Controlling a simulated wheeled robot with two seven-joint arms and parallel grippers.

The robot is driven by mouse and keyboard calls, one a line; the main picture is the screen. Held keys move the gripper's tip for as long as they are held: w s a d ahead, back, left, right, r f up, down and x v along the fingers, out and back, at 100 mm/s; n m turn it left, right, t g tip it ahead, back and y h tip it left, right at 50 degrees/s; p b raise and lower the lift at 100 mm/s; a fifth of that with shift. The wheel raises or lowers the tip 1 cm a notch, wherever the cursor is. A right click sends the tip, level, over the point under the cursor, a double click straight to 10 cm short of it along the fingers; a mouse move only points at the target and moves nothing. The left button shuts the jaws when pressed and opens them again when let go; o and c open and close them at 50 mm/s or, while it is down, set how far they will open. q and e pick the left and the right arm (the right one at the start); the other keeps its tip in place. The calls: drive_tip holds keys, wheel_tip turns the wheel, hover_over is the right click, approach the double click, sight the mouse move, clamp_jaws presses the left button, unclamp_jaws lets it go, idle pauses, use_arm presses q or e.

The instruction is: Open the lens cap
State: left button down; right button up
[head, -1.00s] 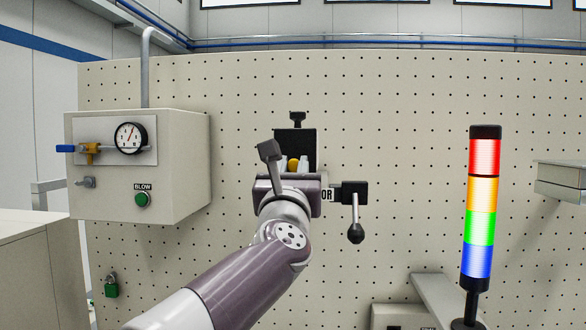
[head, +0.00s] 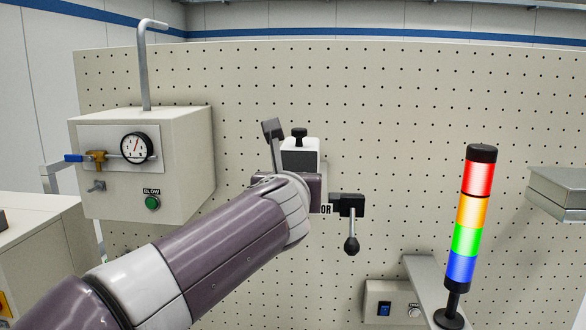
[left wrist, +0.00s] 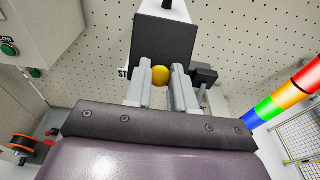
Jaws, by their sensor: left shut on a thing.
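A dark box-shaped housing (left wrist: 163,42) with a pale top face stands in front of the pegboard; in the head view the housing (head: 300,158) shows a pale face and a black knob on top. A round yellow knob (left wrist: 160,75) sits at its lower front in the left wrist view. My left gripper (left wrist: 163,83) is shut on this knob, one grey finger on each side. In the head view my left arm and wrist hide the fingers and the knob. I cannot tell which part is the lens cap. My right gripper is in neither view.
A black block with a ball-ended lever (head: 351,225) is just right of the housing. A grey control box (head: 150,165) with a gauge and BLOW button is at left. A signal tower (head: 468,225) and a switch box (head: 392,303) are at right.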

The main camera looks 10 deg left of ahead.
use_arm(q)
drive_tip(key=shift+s+r+g, duration=0.1)
drive_tip(key=shift+r+g, duration=0.15)
drive_tip(key=shift+g, duration=0.05)
drive_tip(key=c, duration=1)
unclamp_jaws()
drive_tip(key=shift+o, duration=0.2)
drive_tip(key=b+v, duration=0.5)
drive_tip(key=v, duration=0.7)
drive_tip(key=shift+s, duration=0.3)
